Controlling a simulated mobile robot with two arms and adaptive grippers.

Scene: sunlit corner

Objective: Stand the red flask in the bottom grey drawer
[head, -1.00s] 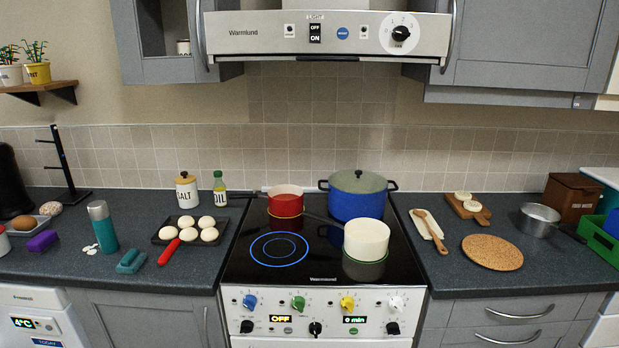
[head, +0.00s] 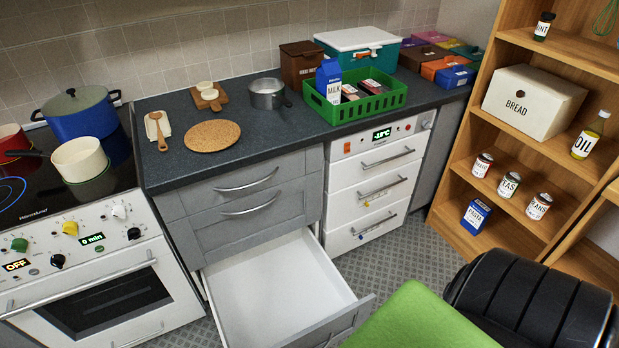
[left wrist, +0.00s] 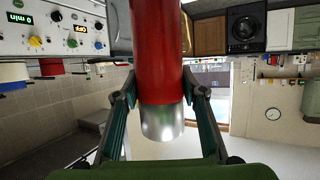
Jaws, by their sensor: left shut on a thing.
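The red flask (left wrist: 160,50), with a silver cap (left wrist: 163,124), is between the two fingers of my left gripper (left wrist: 160,84) in the left wrist view. The gripper is shut on it. That view looks upside down, with the cap towards the ceiling, so the flask looks about upright. The flask and the left gripper's fingers do not show in the head view. The bottom grey drawer (head: 345,325) is pulled out, and its white inside (head: 268,275) looks empty where it shows. The lower front is cut by the frame edge. My right gripper is not in view.
Two grey drawers (head: 225,190) above are shut. The white freezer unit (head: 372,185) stands right of the open drawer, and the oven (head: 105,295) stands left. A wooden shelf (head: 520,190) with food packs is at the right. Patterned floor (head: 408,240) shows between.

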